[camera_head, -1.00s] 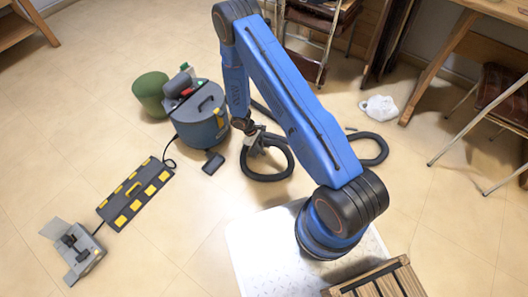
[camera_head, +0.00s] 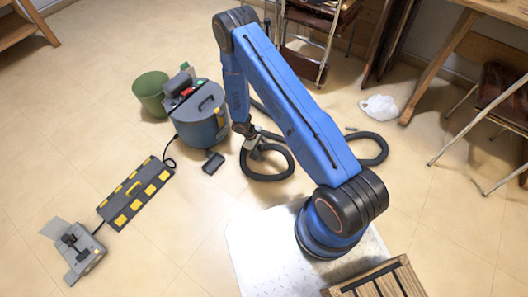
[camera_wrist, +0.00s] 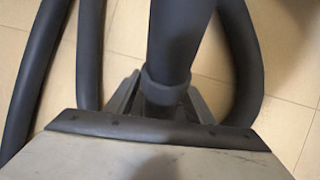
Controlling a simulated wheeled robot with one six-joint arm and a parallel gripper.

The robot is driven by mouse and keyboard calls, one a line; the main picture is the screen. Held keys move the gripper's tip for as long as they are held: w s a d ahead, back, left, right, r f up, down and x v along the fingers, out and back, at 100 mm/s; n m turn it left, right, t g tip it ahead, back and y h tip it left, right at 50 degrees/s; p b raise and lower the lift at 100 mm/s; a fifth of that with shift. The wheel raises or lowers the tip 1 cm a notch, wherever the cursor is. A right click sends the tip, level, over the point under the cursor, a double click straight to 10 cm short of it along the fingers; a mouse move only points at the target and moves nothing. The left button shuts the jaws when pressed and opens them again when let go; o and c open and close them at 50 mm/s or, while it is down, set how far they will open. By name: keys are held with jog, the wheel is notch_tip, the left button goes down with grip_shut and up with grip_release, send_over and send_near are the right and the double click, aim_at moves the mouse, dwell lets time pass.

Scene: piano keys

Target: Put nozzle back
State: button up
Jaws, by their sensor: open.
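The vacuum cleaner (camera_head: 203,122) is a grey-blue drum on the floor left of my arm, with a dark top. A thick dark hose (camera_head: 268,177) lies looped on the floor beside it. A small dark block (camera_head: 213,163), possibly the nozzle, lies in front of the drum; I cannot tell for sure. My gripper (camera_head: 257,152) is low over the loop, pointing down. In the wrist view, the open fingers stand on both sides of a dark tube with a collar (camera_wrist: 168,85). Whether they touch it is unclear.
A green bin (camera_head: 150,93) stands behind the drum. A wooden crate (camera_head: 375,281) is near my base. Floor at lower left is clear.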

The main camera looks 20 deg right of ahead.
jog(key=v, duration=1.2)
jog(key=shift+w+r, duration=0.1)
jog(key=shift+r, duration=0.2)
jog(key=w+d+r+m+t+y, duration=0.1)
jog(key=d+r, duration=0.1)
jog(key=r, duration=1)
jog(key=w+d+r+m+t, duration=0.1)
jog(key=r+m, duration=0.1)
jog(key=r, duration=1.1)
jog(key=s+d+r+m+t+y, duration=0.15)
jog(key=s+r, duration=0.25)
jog(key=r, duration=0.5)
jog(key=s+d+r+g+h, duration=0.1)
jog(key=s+d+r, duration=0.15)
jog(key=r, duration=0.65)
jog(key=s+d+r+m+t+y, duration=0.2)
jog(key=s+r+t, duration=0.1)
jog(key=s+r, duration=1)
jog(key=s+r+m+t, duration=0.1)
jog(key=s+r, duration=0.3)
jog(key=s, duration=1.1)
jog(key=shift+s+a+m+t+y, duration=0.15)
jog(key=shift+s+m+t+y, duration=0.2)
jog(key=shift+s+m+y, duration=0.1)
